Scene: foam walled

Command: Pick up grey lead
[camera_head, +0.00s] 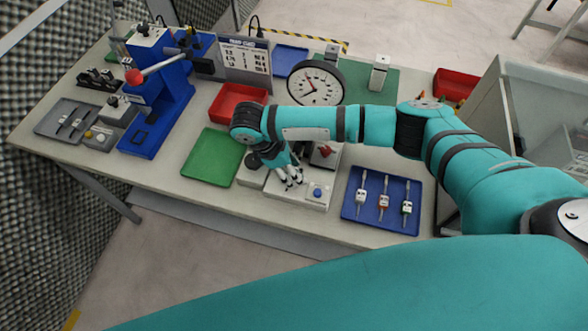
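Three leads with pale bodies lie side by side in a blue tray (350,212) at the front right of the bench. The left one has a whitish-grey body and looks like the grey lead (362,191). Beside it are an orange-marked lead (384,202) and a green-marked lead (407,205). My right gripper (288,181) points down over a pale test box (316,196) with a blue button, left of the blue tray and apart from the leads. Its fingers are small and overlap in this view, so their opening is unclear. My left gripper is out of view.
A green mat (207,160) and a red tray (229,101) lie left of the gripper. A round dial gauge (316,84) stands behind. A blue lever press (160,95) and a grey tray (52,118) occupy the left end. A glass-sided cabinet (540,110) stands at right.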

